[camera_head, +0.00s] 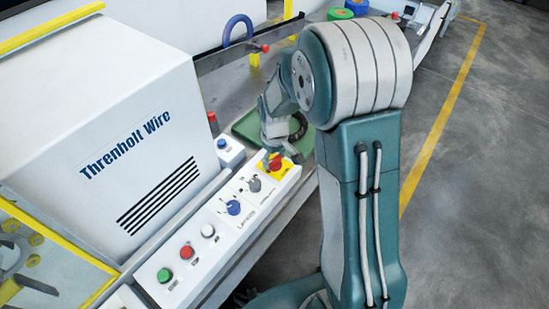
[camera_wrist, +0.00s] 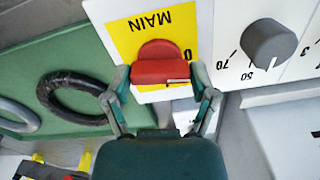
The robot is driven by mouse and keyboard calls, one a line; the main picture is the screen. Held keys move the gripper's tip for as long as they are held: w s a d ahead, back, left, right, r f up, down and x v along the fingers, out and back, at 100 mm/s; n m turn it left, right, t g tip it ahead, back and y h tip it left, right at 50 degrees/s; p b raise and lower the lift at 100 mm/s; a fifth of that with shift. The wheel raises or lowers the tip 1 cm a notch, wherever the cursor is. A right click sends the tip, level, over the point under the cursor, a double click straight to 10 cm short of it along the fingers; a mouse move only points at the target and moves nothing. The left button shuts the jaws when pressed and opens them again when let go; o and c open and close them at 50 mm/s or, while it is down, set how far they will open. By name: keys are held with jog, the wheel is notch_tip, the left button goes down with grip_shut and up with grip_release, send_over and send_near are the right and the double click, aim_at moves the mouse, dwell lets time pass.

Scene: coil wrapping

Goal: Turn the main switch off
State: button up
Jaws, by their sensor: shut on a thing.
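The main switch is a red rotary knob (camera_wrist: 159,52) on a yellow plate (camera_wrist: 124,38) marked MAIN, which reads upside down in the wrist view. The knob's grip bar lies crosswise in that view, with a thin pale mark near its right end. A "0" shows on the plate right of the knob, partly hidden. My gripper (camera_wrist: 161,74) is shut on the knob, one finger at each end of the bar. In the head view, my gripper (camera_head: 271,149) reaches down to the red knob (camera_head: 276,164) at the far end of the control panel.
A grey dial (camera_wrist: 268,41) sits beside the switch. The panel (camera_head: 240,218) also carries a blue knob (camera_head: 233,207) and white, red and green buttons. A green tray (camera_wrist: 80,110) with a black coil (camera_wrist: 75,93) lies close by. The Threnholt Wire cabinet (camera_head: 125,150) stands left.

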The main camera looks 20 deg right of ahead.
aim_at(274, 158)
jog(key=shift+w+n, duration=0.1)
jog(key=shift+n, duration=0.9)
jog(key=o, duration=1)
jog(key=shift+a, duration=0.1)
notch_tip(274, 158, up, 12)
jog(key=shift+f, duration=0.1)
